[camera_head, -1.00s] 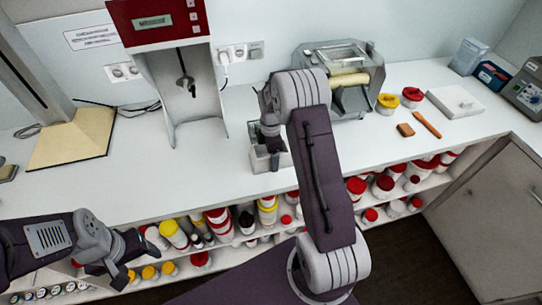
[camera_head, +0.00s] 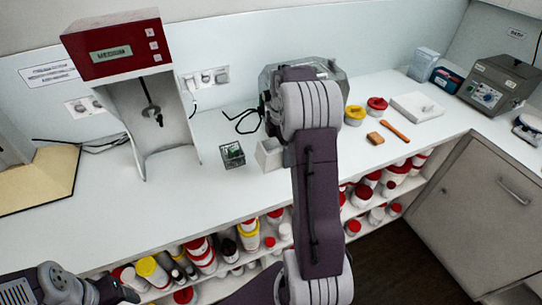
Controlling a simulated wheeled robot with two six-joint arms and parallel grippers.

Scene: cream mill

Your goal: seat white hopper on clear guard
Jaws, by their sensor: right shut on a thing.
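The white hopper (camera_head: 268,155) is a small pale box form just under my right gripper (camera_head: 271,132), left of my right arm. My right gripper is shut on it, though the arm and wrist hide much of the fingers and the contact. I cannot tell how high the hopper is above the bench. The grey mill (camera_head: 337,78) stands at the back, mostly covered by my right arm; its clear guard cannot be made out. My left gripper (camera_head: 120,292) is low at the bottom left, far from the hopper, its fingers too unclear to read.
A dark wire holder (camera_head: 232,154) with something green stands left of the hopper. A red-topped machine (camera_head: 112,50) is at the left back. Yellow (camera_head: 354,115) and red (camera_head: 377,106) lidded jars stand right of the mill. The front left of the bench (camera_head: 130,215) is clear.

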